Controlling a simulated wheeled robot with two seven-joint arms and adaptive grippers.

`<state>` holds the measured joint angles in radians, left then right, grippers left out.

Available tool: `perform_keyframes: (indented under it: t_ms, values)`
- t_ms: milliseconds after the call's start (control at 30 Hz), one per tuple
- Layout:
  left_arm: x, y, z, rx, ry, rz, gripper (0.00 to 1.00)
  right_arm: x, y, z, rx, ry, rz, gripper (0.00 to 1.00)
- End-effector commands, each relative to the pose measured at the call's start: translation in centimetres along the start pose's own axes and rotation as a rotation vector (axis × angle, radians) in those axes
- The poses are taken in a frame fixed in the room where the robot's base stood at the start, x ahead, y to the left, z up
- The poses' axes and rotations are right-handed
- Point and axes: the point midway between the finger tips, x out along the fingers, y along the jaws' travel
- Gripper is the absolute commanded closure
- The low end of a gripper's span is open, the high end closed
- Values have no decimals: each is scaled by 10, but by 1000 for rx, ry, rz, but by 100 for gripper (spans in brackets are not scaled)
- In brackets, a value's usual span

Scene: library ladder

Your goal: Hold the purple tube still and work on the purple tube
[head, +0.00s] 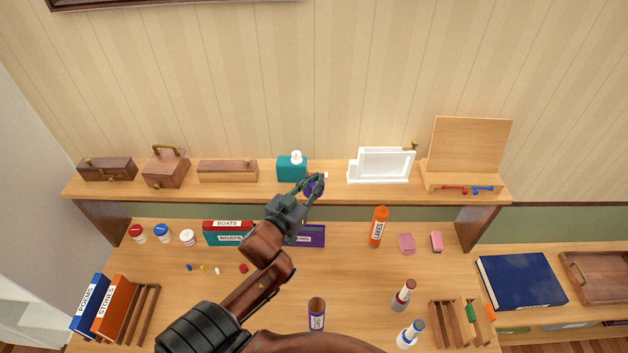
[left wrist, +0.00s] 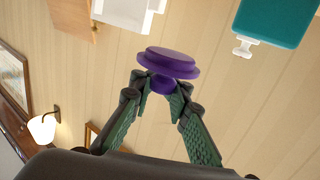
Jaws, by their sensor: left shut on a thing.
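The purple tube (head: 316,316) stands upright on the desk near the front middle, with a white label and an open, uncapped top. My left gripper (head: 314,185) is raised in front of the shelf, well beyond the tube. It is shut on a purple cap (head: 309,190). In the left wrist view the cap (left wrist: 168,63) is a wide disc with a narrow knob, and the left gripper's fingers (left wrist: 160,92) pinch the knob. No gripper touches the tube. My right gripper is not in view.
An orange tube (head: 377,228) stands on the desk to the right. Books (head: 227,227) lie partly behind my arm. The desk around the purple tube is mostly clear.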

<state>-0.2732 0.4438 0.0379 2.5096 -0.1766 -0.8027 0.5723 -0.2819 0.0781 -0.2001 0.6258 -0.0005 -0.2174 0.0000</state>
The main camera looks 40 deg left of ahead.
Motion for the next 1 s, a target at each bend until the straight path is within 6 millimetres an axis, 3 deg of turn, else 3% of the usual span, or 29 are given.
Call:
perform_keyframes:
  t_ms: [33,100,167,233,367,500,600,833,1000]
  values:
    - [7,0,8,0,5,3,100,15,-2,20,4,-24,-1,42]
    - [22,-4,13,0,2,3,100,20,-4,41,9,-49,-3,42]
    - [35,-7,18,-1,2,3,100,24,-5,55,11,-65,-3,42]
    - [49,-13,20,1,-4,1,100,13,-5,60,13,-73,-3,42]
    - [78,-22,30,1,-4,-1,100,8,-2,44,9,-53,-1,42]
    - [98,-28,58,-2,-4,-1,100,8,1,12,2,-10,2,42]
    - [110,-30,70,-1,-2,-1,100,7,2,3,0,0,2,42]
    - [122,-34,85,-1,-1,0,100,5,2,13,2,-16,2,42]
    - [125,-34,108,-3,-5,-2,100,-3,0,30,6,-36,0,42]
